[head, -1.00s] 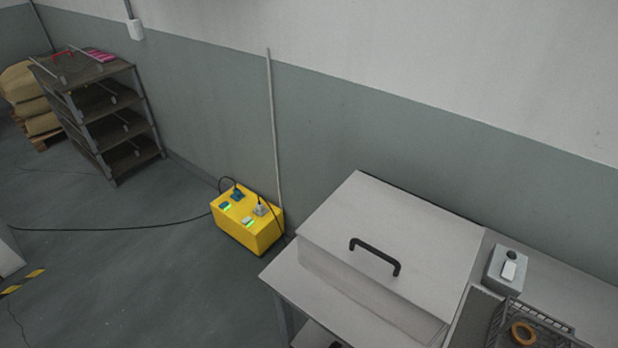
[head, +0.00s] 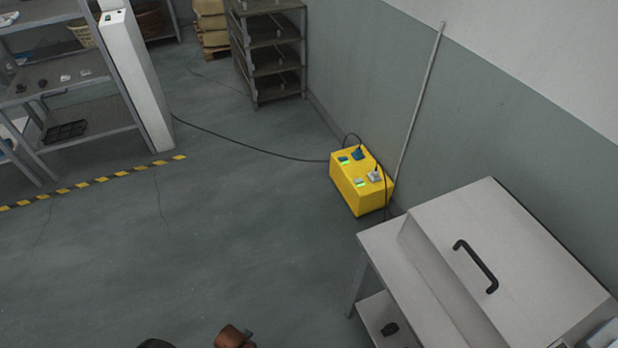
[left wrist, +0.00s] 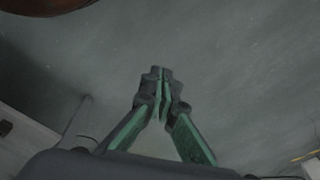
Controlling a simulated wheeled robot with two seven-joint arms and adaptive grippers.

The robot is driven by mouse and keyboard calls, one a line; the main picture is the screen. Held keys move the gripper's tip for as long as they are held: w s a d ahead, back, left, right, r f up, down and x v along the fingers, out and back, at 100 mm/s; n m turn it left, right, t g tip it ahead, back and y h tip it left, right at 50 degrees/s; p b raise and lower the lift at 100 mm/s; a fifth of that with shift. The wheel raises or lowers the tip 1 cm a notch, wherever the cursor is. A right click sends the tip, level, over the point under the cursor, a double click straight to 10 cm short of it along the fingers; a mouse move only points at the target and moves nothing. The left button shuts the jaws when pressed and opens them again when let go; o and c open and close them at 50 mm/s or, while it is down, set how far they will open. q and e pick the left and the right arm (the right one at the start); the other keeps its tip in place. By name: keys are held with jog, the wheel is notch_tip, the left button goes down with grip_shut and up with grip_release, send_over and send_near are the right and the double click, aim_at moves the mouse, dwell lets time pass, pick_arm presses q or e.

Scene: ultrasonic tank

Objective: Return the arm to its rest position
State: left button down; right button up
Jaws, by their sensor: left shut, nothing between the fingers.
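My left gripper (left wrist: 162,88) shows in the left wrist view with its green and dark fingers brought together and nothing between them. It hangs over bare grey floor, touching nothing. In the head view, a small brown and dark part of my own body shows at the bottom edge, and neither gripper can be made out there. My right gripper is in no view.
A metal tank with a closed lid and black handle (head: 475,266) stands at the right on a table (head: 385,240). A yellow power box (head: 358,190) sits by the wall with a cable across the floor. Shelves (head: 75,80) stand at the left. The middle floor is clear.

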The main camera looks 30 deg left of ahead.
pick_arm(q)
jog(key=s+f+p, duration=0.4)
jog(key=s+f, duration=0.4)
jog(key=f, duration=0.4)
jog(key=s+f+g+p, duration=0.1)
jog(key=s+f+p, duration=0.2)
jog(key=s, duration=1)
notch_tip(320, 180, down, 2)
jog(key=shift+s+d+f+m, duration=0.15)
jog(key=shift+s+d+m, duration=0.15)
jog(key=shift+m, duration=0.1)
